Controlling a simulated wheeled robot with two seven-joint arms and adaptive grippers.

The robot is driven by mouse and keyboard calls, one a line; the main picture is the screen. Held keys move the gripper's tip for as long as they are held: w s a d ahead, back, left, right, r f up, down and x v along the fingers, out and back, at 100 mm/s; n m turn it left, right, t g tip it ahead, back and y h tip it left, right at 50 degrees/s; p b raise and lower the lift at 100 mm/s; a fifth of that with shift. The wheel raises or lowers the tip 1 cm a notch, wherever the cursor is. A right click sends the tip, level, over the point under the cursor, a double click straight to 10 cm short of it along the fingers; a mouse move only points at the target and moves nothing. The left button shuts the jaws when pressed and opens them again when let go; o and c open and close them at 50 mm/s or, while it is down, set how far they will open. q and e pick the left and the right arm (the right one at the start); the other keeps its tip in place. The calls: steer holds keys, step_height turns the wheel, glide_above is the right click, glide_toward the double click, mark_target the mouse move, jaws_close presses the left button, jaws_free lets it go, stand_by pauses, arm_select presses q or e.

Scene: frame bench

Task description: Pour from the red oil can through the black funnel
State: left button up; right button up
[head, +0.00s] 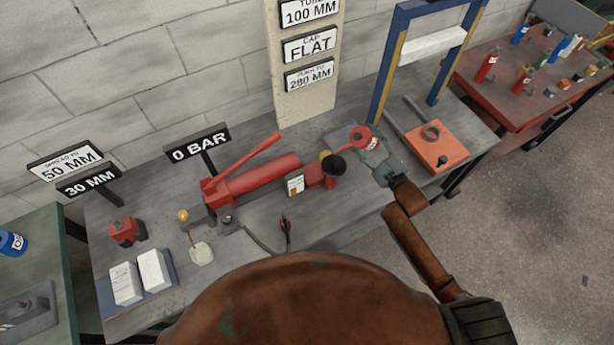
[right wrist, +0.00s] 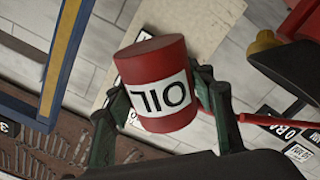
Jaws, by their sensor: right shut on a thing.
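The red oil can (head: 361,137) is tilted, its thin spout pointing left toward the black funnel (head: 333,164). In the right wrist view the can (right wrist: 155,65) with its white OIL label fills the middle, between the two dark fingers. My right gripper (head: 370,150) is shut on the can and holds it above the bench, right of the funnel. The funnel stands at the right end of the red hand pump (head: 262,176) and also shows in the right wrist view (right wrist: 265,42). I cannot see any oil flowing. My left gripper is not in view.
A blue and yellow press frame (head: 380,78) with an orange block (head: 438,146) stands right of the can. A 0 BAR sign (head: 197,143) is behind the pump. White blocks (head: 138,277) and a small red jack (head: 126,231) sit at the left.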

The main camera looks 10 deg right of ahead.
steer(key=shift+r, duration=0.25)
steer(key=shift+s+a+r+n+p, duration=0.1)
steer(key=shift+r+n+p, duration=0.2)
steer(key=shift+n+p, duration=0.15)
steer(key=shift+r+n+p, duration=0.25)
steer(key=shift+r+p, duration=0.1)
stand_by(0.4)
steer(key=shift+a+r+n+p, duration=0.15)
steer(key=shift+r+n+p, duration=0.25)
steer(key=shift+n, duration=0.1)
steer(key=shift+r, duration=0.1)
